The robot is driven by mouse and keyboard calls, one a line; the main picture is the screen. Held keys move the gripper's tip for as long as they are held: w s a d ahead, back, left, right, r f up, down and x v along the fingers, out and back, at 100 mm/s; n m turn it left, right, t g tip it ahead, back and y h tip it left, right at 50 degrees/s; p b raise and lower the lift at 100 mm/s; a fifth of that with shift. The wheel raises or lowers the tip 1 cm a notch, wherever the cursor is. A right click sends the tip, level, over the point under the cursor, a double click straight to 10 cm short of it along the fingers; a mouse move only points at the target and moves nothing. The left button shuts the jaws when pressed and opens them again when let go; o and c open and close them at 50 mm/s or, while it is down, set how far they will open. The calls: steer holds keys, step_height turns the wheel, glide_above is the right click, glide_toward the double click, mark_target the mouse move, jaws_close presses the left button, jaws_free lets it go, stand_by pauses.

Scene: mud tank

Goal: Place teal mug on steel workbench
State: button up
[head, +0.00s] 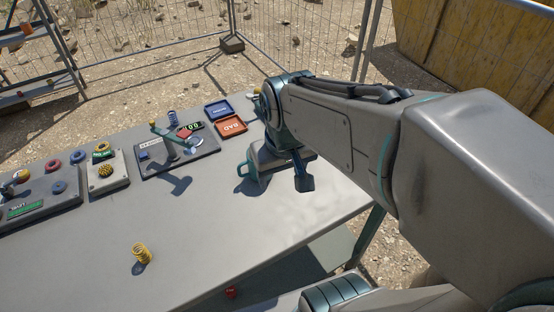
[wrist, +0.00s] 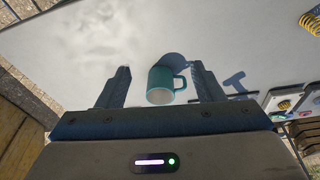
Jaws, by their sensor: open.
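The teal mug (wrist: 161,80) lies between the spread fingers of my gripper (wrist: 160,68) in the wrist view, with a visible gap on both sides. Its handle points right in that view. In the head view the mug (head: 250,174) is partly hidden behind my gripper (head: 278,172), and its handle shows at the left. It appears to be on the steel workbench (head: 205,240), with its shadow close by; the contact under it is not clear. My gripper is open and points down over the right part of the bench.
Blue and orange trays (head: 231,126) stand behind and left of the mug. A panel with a lever (head: 178,150) and button boxes (head: 105,171) line the back left. A yellow spring (head: 141,252) stands at the front. The bench front middle is clear. Wire fencing (head: 300,35) stands behind.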

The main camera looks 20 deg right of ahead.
steer(key=shift+s+d+f+m, duration=0.1)
steer(key=shift+s+f+m, duration=0.1)
steer(key=shift+s, duration=0.75)
steer(key=shift+s+d+f+m, duration=0.1)
steer(key=shift+s+f, duration=0.1)
steer(key=shift+s, duration=0.75)
